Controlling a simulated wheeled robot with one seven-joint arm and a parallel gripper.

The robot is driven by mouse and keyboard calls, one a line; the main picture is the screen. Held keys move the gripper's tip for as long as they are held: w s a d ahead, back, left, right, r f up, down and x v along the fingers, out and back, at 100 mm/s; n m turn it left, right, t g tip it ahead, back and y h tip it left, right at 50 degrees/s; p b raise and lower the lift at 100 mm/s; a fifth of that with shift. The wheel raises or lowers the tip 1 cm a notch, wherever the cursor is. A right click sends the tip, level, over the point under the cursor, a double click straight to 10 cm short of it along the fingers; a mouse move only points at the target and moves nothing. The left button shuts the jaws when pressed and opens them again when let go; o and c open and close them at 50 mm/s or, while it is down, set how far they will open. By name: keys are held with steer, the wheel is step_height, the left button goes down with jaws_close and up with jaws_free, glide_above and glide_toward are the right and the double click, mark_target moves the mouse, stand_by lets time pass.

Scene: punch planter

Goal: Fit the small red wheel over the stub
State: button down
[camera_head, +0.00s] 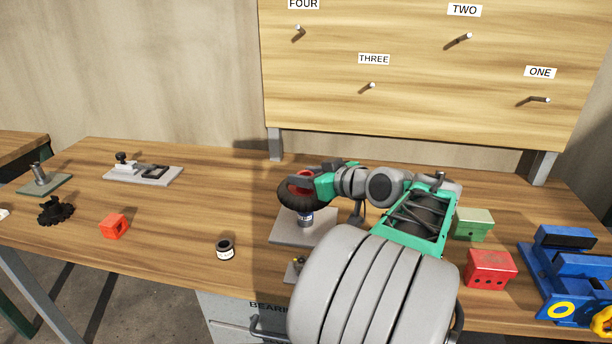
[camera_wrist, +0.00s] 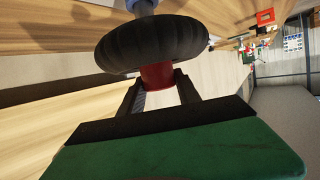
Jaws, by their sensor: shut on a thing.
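The small red wheel (camera_head: 289,192) has a red hub and a thick black tyre. In the wrist view the tyre (camera_wrist: 150,45) is beyond my fingers, and the red hub (camera_wrist: 157,77) is between them. My gripper (camera_wrist: 160,92) is shut on the hub; in the head view my gripper (camera_head: 308,182) reaches the wheel from the right. The stub (camera_head: 305,219) stands upright on a grey plate (camera_head: 287,236), directly below the wheel. A bluish-grey post (camera_wrist: 141,5) shows beyond the tyre in the wrist view. I cannot tell whether the stub is inside the wheel.
A small dark jar (camera_head: 225,250), an orange cube (camera_head: 114,226) and a black gear (camera_head: 55,210) lie left. A green block (camera_head: 474,226), red block (camera_head: 490,268) and blue fixture (camera_head: 563,270) stand right. A pegged wooden board (camera_head: 420,70) rises behind. The table between cube and plate is mostly clear.

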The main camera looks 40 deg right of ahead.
steer(key=shift+f+b, duration=1.6)
steer(key=shift+f, duration=0.15)
steer(key=c, duration=1)
jaws_free()
steer(key=shift+o, duration=1.2)
steer(key=shift+f, duration=0.2)
steer(key=v, duration=0.8)
steer(key=shift+r, duration=0.1)
